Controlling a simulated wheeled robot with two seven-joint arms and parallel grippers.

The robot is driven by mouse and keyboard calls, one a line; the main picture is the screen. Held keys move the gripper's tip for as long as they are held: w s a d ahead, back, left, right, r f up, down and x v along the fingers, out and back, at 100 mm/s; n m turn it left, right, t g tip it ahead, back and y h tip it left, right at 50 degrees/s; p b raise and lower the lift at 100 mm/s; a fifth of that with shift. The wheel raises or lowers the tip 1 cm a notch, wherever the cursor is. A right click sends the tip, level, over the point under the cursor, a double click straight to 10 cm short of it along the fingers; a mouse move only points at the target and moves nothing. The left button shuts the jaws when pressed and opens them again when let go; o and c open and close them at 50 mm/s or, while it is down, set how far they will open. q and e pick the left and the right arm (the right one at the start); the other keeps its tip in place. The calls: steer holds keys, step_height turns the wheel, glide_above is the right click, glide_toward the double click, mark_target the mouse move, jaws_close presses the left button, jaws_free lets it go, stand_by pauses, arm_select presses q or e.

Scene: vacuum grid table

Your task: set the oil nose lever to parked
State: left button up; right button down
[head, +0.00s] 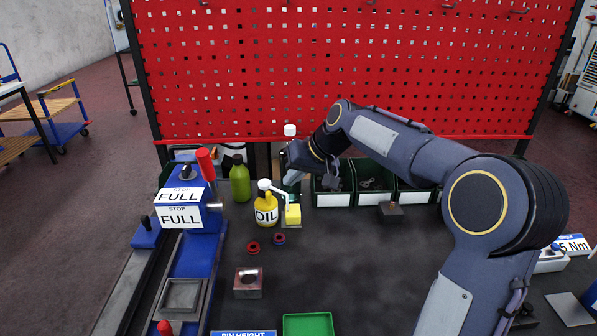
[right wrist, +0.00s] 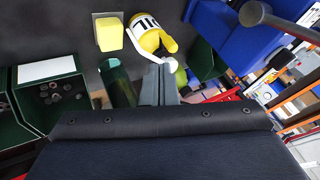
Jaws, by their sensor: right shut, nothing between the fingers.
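The yellow oil bottle (head: 266,209), marked OIL, stands upright on the dark table. Its white nose lever (head: 281,193) reaches right from the bottle's top, toward a yellow block (head: 293,214). In the right wrist view the bottle (right wrist: 147,34), the white lever (right wrist: 149,54) and the yellow block (right wrist: 108,34) show ahead of the fingers. My right gripper (head: 291,177) is just behind the lever, its fingers partly hidden. In the wrist view its fingers (right wrist: 160,72) are together and empty, close to the lever; contact cannot be told. My left gripper is out of view.
An olive bottle (head: 240,181) stands left of the oil bottle. Green bins (head: 333,199) line the back under a red pegboard (head: 350,70). A blue fixture (head: 190,245) runs along the left. A red ring (head: 253,247) and a metal block (head: 248,281) lie in front.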

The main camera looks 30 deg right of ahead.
mark_target(268, 195)
steer(key=x, duration=0.5)
steer(key=shift+f, duration=0.1)
steer(key=shift+a, duration=0.15)
